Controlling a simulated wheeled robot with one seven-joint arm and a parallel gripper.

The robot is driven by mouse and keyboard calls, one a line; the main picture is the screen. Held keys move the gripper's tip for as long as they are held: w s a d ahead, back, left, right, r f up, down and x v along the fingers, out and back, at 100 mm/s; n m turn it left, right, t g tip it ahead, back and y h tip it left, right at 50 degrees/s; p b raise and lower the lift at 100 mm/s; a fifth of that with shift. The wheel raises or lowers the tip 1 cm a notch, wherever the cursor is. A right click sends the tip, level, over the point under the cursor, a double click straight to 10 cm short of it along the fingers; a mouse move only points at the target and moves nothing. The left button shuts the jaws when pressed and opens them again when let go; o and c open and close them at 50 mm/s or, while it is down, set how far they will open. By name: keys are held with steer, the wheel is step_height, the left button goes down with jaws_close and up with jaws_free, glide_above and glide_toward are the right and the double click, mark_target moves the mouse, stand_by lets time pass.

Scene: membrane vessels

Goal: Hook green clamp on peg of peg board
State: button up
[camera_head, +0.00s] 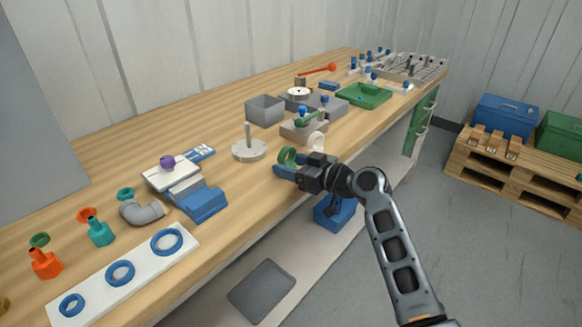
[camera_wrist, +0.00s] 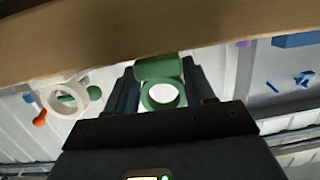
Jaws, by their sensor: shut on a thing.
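My gripper (camera_head: 284,165) is shut on the green clamp (camera_head: 287,156), a ring with a thicker block at one side, near the front edge of the workbench. In the wrist view the clamp (camera_wrist: 162,95) sits between the two dark fingers (camera_wrist: 160,88), its round opening visible. A green upright panel (camera_head: 421,122) with small pale projections hangs under the far right end of the bench; it looks like the peg board. It is well apart from my gripper, and its pegs are too small to make out clearly.
A white ring (camera_head: 316,141) stands just beyond my gripper. A pallet (camera_head: 515,165) with crates stands right; open floor lies between.

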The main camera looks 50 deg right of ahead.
mark_target(288, 148)
steer(key=shift+r+p, duration=1.1)
steer(key=shift+r, duration=1.3)
